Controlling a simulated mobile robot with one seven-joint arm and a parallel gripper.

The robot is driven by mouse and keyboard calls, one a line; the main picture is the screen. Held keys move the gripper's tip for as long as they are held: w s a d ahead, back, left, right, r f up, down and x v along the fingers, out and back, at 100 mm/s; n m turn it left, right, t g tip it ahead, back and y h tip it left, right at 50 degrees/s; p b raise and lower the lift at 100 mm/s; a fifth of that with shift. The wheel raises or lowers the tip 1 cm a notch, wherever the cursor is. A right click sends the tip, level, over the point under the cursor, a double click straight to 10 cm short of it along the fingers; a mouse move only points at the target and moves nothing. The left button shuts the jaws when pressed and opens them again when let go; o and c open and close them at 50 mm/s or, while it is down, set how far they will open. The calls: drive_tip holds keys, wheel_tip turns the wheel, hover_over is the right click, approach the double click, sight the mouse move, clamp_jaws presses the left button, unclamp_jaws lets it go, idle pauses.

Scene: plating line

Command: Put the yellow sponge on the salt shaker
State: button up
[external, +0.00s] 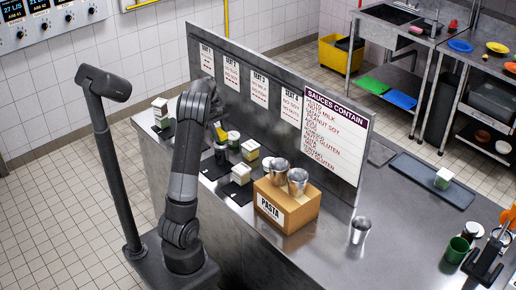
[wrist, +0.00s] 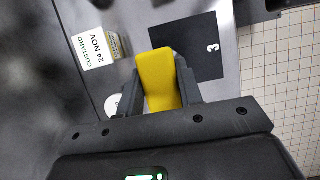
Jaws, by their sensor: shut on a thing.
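The yellow sponge (wrist: 158,80) is between the two fingers of my gripper (wrist: 160,92) in the wrist view, and the gripper is shut on it. In the external view a small yellow part of the sponge (external: 221,134) shows beside the arm's end, above the counter; the fingers are mostly hidden by the arm. I cannot clearly identify the salt shaker. A white round top (wrist: 112,104) shows left of the sponge in the wrist view, partly hidden by my gripper.
A pasta box (external: 286,212) with metal cups stands to the right. A sign panel (external: 330,130) rises behind.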

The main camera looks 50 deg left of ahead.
drive_tip(key=shift+f, duration=0.5)
drive_tip(key=shift+f, duration=0.15)
drive_tip(key=o, duration=1)
drive_tip(key=shift+c, duration=0.2)
drive_tip(key=v, duration=1.2)
